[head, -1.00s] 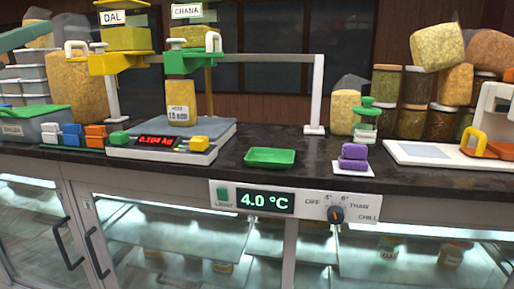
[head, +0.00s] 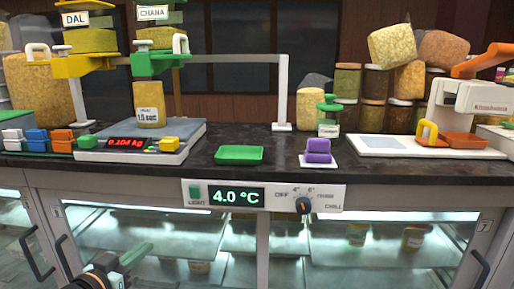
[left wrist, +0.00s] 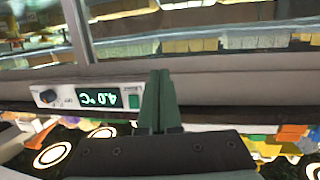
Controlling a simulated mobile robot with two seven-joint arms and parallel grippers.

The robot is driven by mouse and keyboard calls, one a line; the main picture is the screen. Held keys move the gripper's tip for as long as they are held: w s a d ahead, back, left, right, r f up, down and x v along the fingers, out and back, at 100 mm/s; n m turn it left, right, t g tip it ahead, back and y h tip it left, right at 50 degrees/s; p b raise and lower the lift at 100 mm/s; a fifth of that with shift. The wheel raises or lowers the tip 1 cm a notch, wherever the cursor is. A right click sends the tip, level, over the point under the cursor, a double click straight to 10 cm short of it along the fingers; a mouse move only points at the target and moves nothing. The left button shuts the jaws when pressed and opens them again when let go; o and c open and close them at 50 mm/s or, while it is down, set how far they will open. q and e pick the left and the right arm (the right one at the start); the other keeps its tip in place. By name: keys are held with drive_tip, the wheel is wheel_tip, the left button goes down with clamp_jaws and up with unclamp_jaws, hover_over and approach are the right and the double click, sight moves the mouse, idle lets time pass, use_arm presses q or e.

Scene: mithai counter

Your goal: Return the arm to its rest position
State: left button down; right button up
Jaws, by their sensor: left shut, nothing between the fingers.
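My left gripper (head: 136,254) shows low at the left of the head view, in front of the glass doors below the counter. It is clear of the counter top and holds nothing. In the left wrist view its two green fingers (left wrist: 160,100) are together, with the counter front and its display panel behind them, upside down. My right gripper is in neither view.
The dark counter (head: 370,175) carries a scale (head: 185,142), a green tray (head: 239,154), purple blocks (head: 318,150) and a white machine (head: 470,105). A temperature panel (head: 330,197) is on its front. Door handles (head: 35,255) stick out near my left gripper.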

use_arm(q)
drive_tip(key=s+d+f+g, duration=0.1)
drive_tip(key=s+d+f, duration=0.1)
drive_tip(key=s+f, duration=0.5)
drive_tip(key=s+d+f+g, duration=0.2)
drive_tip(key=d+f, duration=0.1)
drive_tip(key=f, duration=0.8)
drive_tip(key=s+d+f+g, duration=0.1)
drive_tip(key=s+d+f, duration=0.1)
drive_tip(key=s+f, duration=0.5)
drive_tip(key=s+d+f+n+g+y, duration=0.1)
drive_tip(key=s+d+f, duration=0.1)
drive_tip(key=s+f, duration=0.5)
drive_tip(key=s, duration=0.4)
drive_tip(key=shift+d+g+y, duration=0.2)
drive_tip(key=shift+g+y, duration=0.1)
drive_tip(key=shift+g, duration=0.1)
drive_tip(key=shift+s, duration=0.15)
